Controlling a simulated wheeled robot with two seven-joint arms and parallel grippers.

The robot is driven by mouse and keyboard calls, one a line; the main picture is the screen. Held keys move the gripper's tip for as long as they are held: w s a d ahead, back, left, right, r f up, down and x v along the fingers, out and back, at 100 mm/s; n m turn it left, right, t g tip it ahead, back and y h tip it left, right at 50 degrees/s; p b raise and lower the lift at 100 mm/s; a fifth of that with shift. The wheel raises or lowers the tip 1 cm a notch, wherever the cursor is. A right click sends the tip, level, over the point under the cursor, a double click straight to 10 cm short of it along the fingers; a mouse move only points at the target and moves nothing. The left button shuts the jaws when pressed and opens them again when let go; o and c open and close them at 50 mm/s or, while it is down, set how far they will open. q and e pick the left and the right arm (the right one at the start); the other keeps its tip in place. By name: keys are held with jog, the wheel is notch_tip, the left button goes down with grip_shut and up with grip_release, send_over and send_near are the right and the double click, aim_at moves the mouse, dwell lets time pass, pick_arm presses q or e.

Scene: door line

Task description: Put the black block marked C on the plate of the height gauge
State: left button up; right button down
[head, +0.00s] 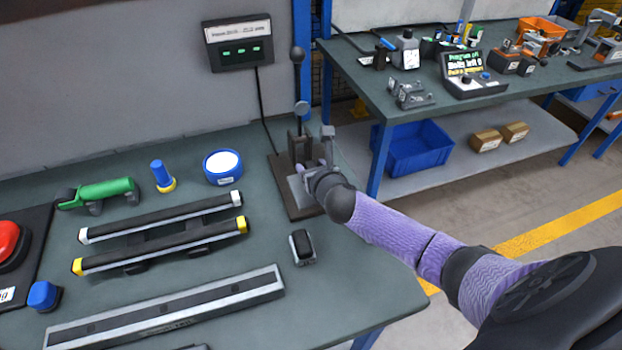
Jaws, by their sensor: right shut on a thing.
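The height gauge (281,168) stands at the back right of the near bench. It has a dark base, a grey plate and an upright with a black ball on top. My right gripper (307,175) is at the gauge, low over its plate, and is shut on a dark thing, taken to be the black block marked C. My gripper and wrist hide most of it, and no letter C can be read. I cannot tell whether it touches the plate. My left gripper is not in view.
Two dark bars with white and yellow ends (160,245), a green-handled tool (105,190), a blue round tin (222,167) and a small black-and-grey item (302,247) lie on the bench (345,290). A long metal rail (170,310) lies in front. A second bench (440,100) stands behind.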

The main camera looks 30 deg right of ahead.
notch_tip(320, 180, down, 2)
jog(key=shift+r, duration=0.25)
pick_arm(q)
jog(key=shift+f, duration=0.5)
pick_arm(e)
jog(key=shift+f, duration=0.1)
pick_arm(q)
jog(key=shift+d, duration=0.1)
pick_arm(e)
jog(key=shift+c, duration=0.5)
grip_release()
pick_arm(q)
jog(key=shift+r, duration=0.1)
pick_arm(e)
jog(key=shift+s+a+r, duration=0.1)
jog(key=shift+s+r, duration=0.2)
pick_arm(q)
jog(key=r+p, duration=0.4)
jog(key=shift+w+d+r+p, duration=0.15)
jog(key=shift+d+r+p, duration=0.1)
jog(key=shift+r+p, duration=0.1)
pick_arm(e)
jog(key=v, duration=1.1)
jog(key=shift+s, duration=0.25)
